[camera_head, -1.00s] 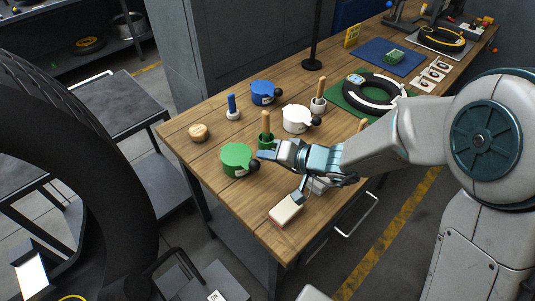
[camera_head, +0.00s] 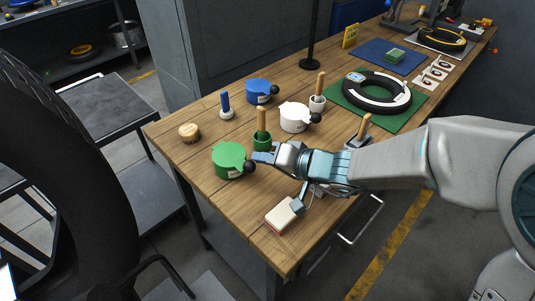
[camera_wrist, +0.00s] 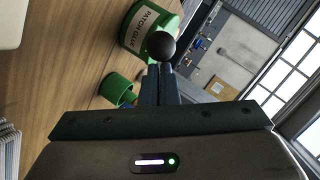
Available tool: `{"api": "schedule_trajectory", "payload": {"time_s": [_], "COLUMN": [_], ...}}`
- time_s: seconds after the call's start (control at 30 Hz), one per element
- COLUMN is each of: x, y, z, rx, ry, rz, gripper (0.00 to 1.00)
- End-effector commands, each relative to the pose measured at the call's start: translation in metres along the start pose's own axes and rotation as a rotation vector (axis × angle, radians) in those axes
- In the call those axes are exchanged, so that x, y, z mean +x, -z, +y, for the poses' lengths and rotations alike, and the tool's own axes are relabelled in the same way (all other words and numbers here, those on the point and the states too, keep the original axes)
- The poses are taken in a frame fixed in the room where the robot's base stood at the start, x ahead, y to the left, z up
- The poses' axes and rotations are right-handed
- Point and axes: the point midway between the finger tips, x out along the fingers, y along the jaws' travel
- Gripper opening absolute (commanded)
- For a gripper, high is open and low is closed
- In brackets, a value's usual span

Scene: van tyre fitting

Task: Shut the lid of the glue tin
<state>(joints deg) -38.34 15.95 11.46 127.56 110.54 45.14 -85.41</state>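The green glue tin (camera_head: 229,161) stands near the front left of the bench. Its "PATCH GLUE" label shows in the wrist view (camera_wrist: 146,27). Its green lid looks flat across the top in the head view; I cannot tell whether it is fully seated. A black ball knob (camera_head: 250,167) sticks out from its right side and shows just past my fingertips in the wrist view (camera_wrist: 161,46). My gripper (camera_head: 261,157) has its fingers together with nothing visible between them. The tips are very close to the knob; I cannot tell whether they touch.
A green cup with a wooden-handled brush (camera_head: 262,141) stands just behind my fingertips. A blue tin (camera_head: 258,91) and white tin (camera_head: 293,119) stand farther back. A wooden puck (camera_head: 189,132) lies left, a pale block (camera_head: 281,215) near the front edge.

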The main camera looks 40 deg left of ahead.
Motion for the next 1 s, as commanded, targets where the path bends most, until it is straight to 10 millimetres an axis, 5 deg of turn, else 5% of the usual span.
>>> {"api": "schedule_trajectory", "payload": {"time_s": [0.73,1.0], "x": [-0.004,-0.013], "y": [0.0,0.032], "z": [-0.013,-0.013], "rx": [-0.001,0.001], "ry": [0.004,-0.001], "rz": [-0.02,-0.009], "gripper": [0.0,0.0]}}
